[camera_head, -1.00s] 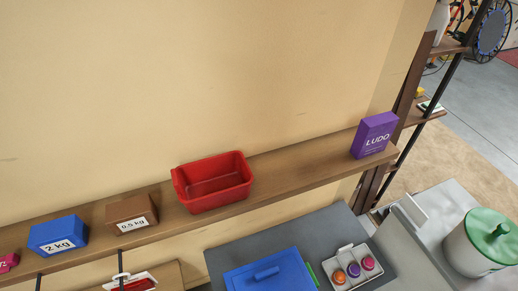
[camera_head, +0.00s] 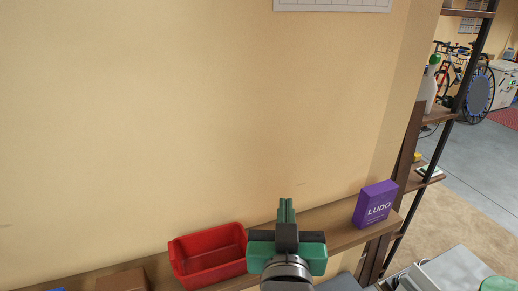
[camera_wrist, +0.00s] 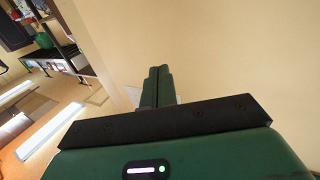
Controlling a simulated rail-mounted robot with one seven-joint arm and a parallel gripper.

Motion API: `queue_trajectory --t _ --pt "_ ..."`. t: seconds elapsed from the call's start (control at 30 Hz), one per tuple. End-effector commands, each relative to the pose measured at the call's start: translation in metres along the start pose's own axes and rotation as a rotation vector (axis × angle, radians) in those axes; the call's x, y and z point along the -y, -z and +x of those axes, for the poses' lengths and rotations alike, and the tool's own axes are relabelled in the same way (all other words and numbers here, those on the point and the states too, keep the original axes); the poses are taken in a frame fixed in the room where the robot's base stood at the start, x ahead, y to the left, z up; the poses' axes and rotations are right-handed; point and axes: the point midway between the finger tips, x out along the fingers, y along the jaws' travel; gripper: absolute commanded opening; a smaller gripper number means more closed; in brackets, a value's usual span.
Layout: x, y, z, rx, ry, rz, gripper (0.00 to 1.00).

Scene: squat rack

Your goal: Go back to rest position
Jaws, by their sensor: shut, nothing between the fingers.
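My gripper (camera_head: 287,205) is in the lower middle of the head view, green and black, with its two fingers together and pointing up. It is empty. It stands in front of the wooden wall shelf (camera_head: 338,220), between a red bin and a purple box in the picture. In the wrist view my gripper's fingers (camera_wrist: 157,72) also lie side by side, closed, against the plain beige wall.
An empty red bin (camera_head: 207,256) sits on the shelf left of my gripper. A purple LUDO box (camera_head: 375,204) stands upright on the shelf to the right. A dark-framed rack (camera_head: 440,115) is at the right.

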Motion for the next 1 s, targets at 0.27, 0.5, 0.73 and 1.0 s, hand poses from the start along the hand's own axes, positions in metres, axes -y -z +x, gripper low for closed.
queue_trajectory --t 0.27,0.5,0.73,1.0 --pt "0.026 0.202 -0.151 -0.579 0.064 0.054 0.00" --pt "0.023 0.339 -0.154 -0.592 0.076 0.074 0.00" --pt "0.022 0.366 -0.153 -0.589 0.080 0.081 0.00" --pt "0.022 0.362 -0.153 -0.587 0.080 0.081 0.00"
